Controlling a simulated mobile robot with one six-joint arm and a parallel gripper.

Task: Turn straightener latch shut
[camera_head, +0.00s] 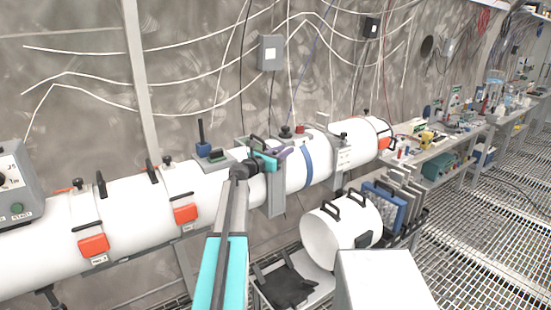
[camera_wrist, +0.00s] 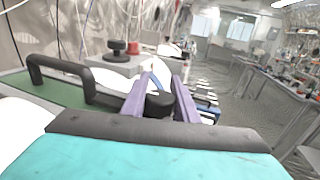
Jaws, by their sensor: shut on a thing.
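The long white tube (camera_head: 140,210) runs across the head view. My gripper (camera_head: 281,154), with purple fingers, is over the tube at a grey bracketed section. In the wrist view my gripper (camera_wrist: 160,88) has its two purple fingers on either side of a dark knob-like part (camera_wrist: 159,104), apparently the straightener latch, and is shut on it. The turn angle of the latch cannot be told. A green plate (camera_wrist: 45,98) with a black handle (camera_wrist: 62,75) is left of the fingers. In the head view my gripper and arm hide most of the latch area.
A black knob (camera_wrist: 116,47) on a grey block and a red knob (camera_wrist: 168,50) stand close beyond the fingers. A blue band (camera_head: 308,165) circles the tube. A white cylinder (camera_head: 340,230) with black handles sits below right. Open grating floor (camera_head: 480,240) lies at right.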

